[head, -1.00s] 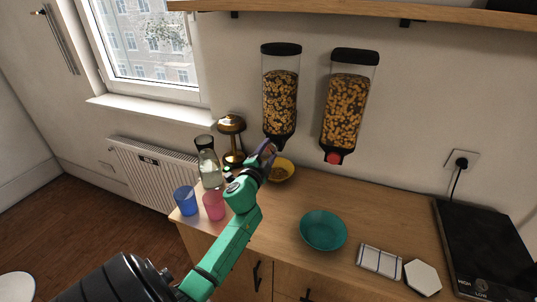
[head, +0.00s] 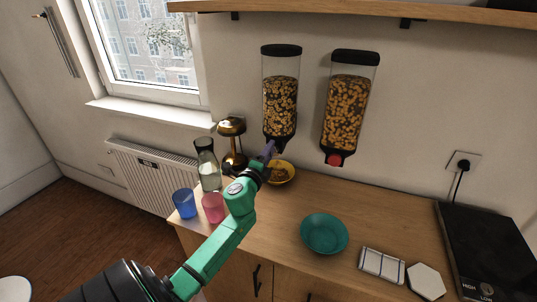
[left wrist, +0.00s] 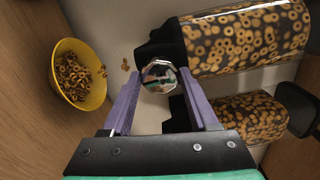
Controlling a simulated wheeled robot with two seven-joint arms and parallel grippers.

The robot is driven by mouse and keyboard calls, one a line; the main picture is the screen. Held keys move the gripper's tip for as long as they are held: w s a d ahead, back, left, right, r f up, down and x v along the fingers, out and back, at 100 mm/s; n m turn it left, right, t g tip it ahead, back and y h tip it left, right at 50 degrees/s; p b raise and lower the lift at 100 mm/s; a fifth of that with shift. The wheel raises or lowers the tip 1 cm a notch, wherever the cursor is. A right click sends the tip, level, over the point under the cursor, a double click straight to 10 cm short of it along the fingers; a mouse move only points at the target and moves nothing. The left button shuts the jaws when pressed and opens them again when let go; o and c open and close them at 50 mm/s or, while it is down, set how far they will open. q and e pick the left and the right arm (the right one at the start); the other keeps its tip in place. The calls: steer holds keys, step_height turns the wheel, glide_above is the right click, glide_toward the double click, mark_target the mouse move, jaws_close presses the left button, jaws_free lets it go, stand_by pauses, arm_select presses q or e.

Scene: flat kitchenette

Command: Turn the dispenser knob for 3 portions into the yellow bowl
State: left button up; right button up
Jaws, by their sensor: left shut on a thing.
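The left dispenser (head: 281,100) hangs on the wall, partly filled with cereal rings; it shows large in the left wrist view (left wrist: 245,42). Its silvery faceted knob (left wrist: 158,75) sits between the purple fingers of my left gripper (left wrist: 160,82), which is shut on it. In the head view my left gripper (head: 267,153) hides this knob. The yellow bowl (head: 290,178) stands on the counter below the dispenser, partly hidden by my gripper. In the left wrist view the bowl (left wrist: 64,52) holds cereal rings. A few rings (left wrist: 125,66) show outside it, falling or lying; I cannot tell.
A second dispenser (head: 345,110) with a red knob (head: 334,159) hangs to the right. A teal bowl (head: 324,233) stands on the counter.

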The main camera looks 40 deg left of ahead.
stand_by(0.3)
arm_select(q)
steer(key=o, duration=1.4)
steer(key=b+v, duration=0.2)
steer(key=v, duration=1.2)
steer(key=shift+s+d, duration=0.15)
steer(key=shift+s, duration=0.1)
